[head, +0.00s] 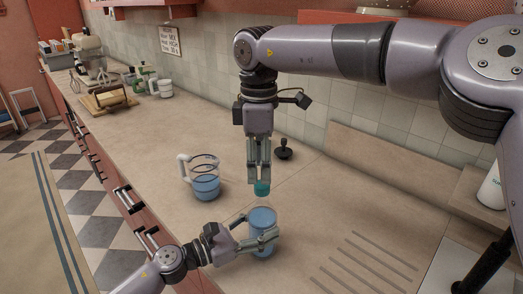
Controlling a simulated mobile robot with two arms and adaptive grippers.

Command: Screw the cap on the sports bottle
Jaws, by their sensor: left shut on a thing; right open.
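The sports bottle (262,217) stands upright on the counter, with blue in its body. My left gripper (262,241) is shut on its lower part from the left side. The teal cap (262,188) is at the top of the bottle, directly above the body. Whether it is seated on the neck or just above it, I cannot tell. My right gripper (259,178) points straight down over the cap. Its fingers are open, with the tips at or just above the cap's top.
A clear jug with blue liquid (206,187) stands left of the bottle. A black tamper-like object (284,149) stands behind, near the tiled wall. Drain grooves (365,265) lie to the right.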

